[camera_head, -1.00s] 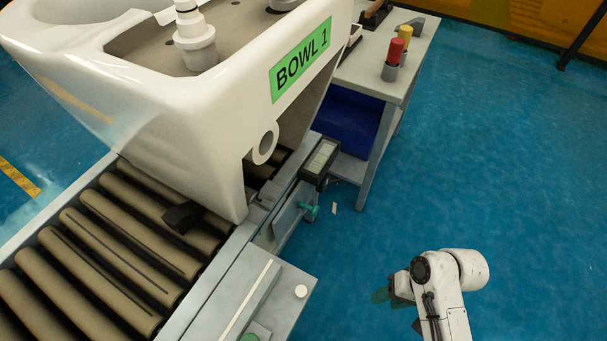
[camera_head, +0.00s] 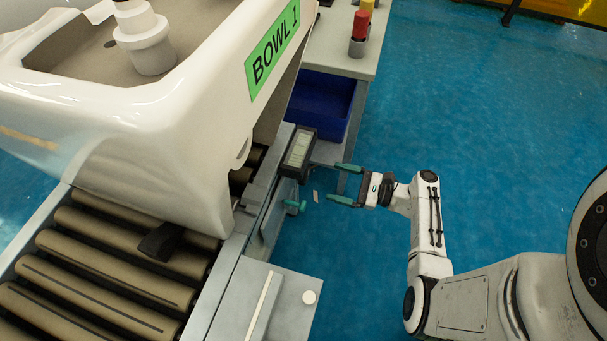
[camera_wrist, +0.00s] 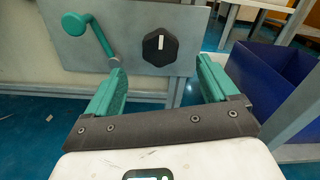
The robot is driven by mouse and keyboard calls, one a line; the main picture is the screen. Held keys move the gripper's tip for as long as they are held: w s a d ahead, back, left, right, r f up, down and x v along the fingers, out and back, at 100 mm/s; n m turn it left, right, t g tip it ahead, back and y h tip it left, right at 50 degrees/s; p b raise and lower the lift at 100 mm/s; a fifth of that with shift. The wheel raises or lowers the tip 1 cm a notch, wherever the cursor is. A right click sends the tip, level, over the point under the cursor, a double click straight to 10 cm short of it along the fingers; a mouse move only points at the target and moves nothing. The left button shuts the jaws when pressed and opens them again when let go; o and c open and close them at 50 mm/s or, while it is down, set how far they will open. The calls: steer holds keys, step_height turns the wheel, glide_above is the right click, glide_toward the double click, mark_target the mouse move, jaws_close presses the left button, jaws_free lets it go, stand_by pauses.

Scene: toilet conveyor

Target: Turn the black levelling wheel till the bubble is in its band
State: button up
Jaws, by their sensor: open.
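The black levelling wheel (camera_wrist: 160,47) is a faceted knob with a white mark near its top, on a grey upright panel (camera_wrist: 194,15) in the wrist view. I cannot make it out in the head view. My gripper (camera_head: 344,184) is open and empty, its green fingers pointing at the panel side. In the wrist view the wheel appears between and beyond the fingertips (camera_wrist: 160,68), apart from them. A black-framed box with a pale window (camera_head: 299,149), seemingly the level, sits on the conveyor's side above the panel. I cannot make out a bubble or band.
A green crank handle (camera_wrist: 88,32) sticks out left of the wheel, near the left finger. A blue bin (camera_wrist: 270,85) stands under the table (camera_head: 345,48) at right. The white bowl (camera_head: 150,120) rests on the conveyor rollers (camera_head: 100,262). Blue floor (camera_head: 470,120) is clear.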

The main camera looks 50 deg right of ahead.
mark_target(308, 175)
steer(key=b+x, duration=0.2)
steer(key=x, duration=0.7)
steer(key=c, duration=1.1)
